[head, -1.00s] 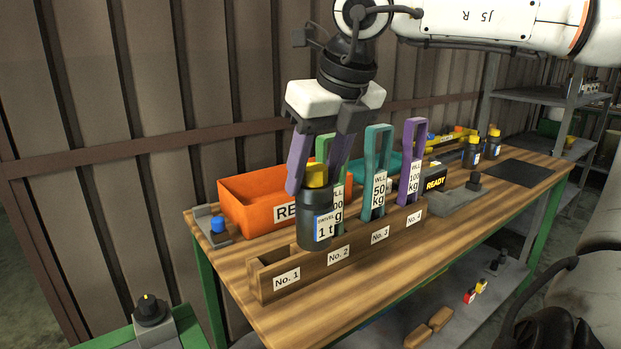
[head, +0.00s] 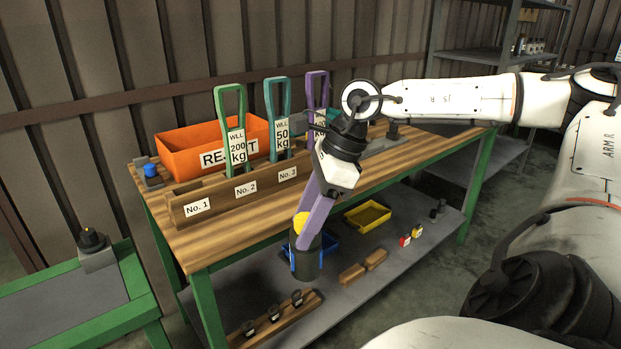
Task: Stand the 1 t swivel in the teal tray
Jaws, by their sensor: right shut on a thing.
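The 1 t swivel (head: 307,264) is a dark cylinder with a yellow top and a blue label edge. My right gripper (head: 312,232) points down and is shut on its yellow top. It holds the swivel upright in front of the bench's front edge, below the worktop in the picture, with the lower shelf behind it. A small teal patch, seemingly the teal tray (head: 332,114), shows on the worktop behind the purple sling; my right arm and the sling hide most of it. My left gripper is not in view.
A wooden rack (head: 220,198) holds a green sling (head: 231,112), a teal sling (head: 277,105) and a purple sling (head: 317,92). An orange reject bin (head: 190,147) stands behind it. The lower shelf holds a blue tray (head: 330,243), a yellow tray (head: 367,214) and brown blocks (head: 362,267).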

